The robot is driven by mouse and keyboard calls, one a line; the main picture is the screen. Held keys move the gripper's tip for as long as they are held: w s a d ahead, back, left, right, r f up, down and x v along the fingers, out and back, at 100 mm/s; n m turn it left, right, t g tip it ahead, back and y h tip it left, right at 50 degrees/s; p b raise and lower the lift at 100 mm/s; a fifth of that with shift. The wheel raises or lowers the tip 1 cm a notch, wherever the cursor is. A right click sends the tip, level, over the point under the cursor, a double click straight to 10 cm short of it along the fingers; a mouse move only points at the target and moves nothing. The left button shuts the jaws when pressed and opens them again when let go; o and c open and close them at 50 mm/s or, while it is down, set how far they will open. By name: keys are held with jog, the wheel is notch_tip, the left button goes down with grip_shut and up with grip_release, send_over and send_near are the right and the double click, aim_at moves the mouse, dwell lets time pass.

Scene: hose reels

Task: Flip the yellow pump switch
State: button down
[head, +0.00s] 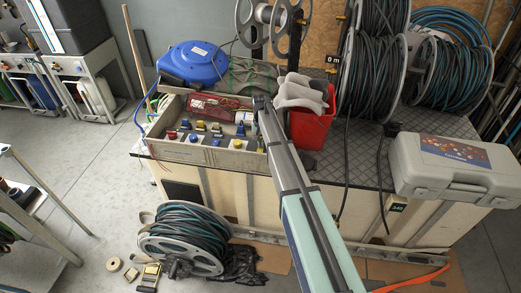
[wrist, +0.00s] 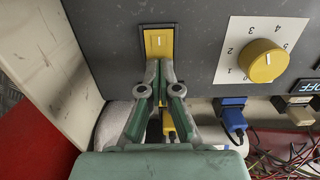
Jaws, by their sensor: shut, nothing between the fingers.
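The yellow pump switch (wrist: 158,42) is a small upright yellow plate with a pale line, set in a dark grey panel at the top middle of the wrist view. My gripper (wrist: 160,70) is shut and empty. Its fingertips overlap the lower part of the yellow switch in the picture; I cannot tell whether they touch it. In the head view my gripper (head: 262,103) is at the back right of the open grey box (head: 205,158) on the workbench. I cannot make out the switch in the head view.
Right of the switch is a yellow dial (wrist: 263,60) on a white numbered plate. Blue (wrist: 234,120) and yellow (wrist: 168,124) plugs sit below the panel. A pale wall (wrist: 55,50) stands left. A red bin (head: 312,128) with grey gloves stands right of my gripper.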

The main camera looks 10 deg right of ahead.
jog(key=shift+f, duration=0.25)
jog(key=shift+r, duration=0.1)
jog(key=shift+r+p, duration=1.35)
jog(key=shift+r, duration=2.1)
jog(key=shift+a, duration=0.15)
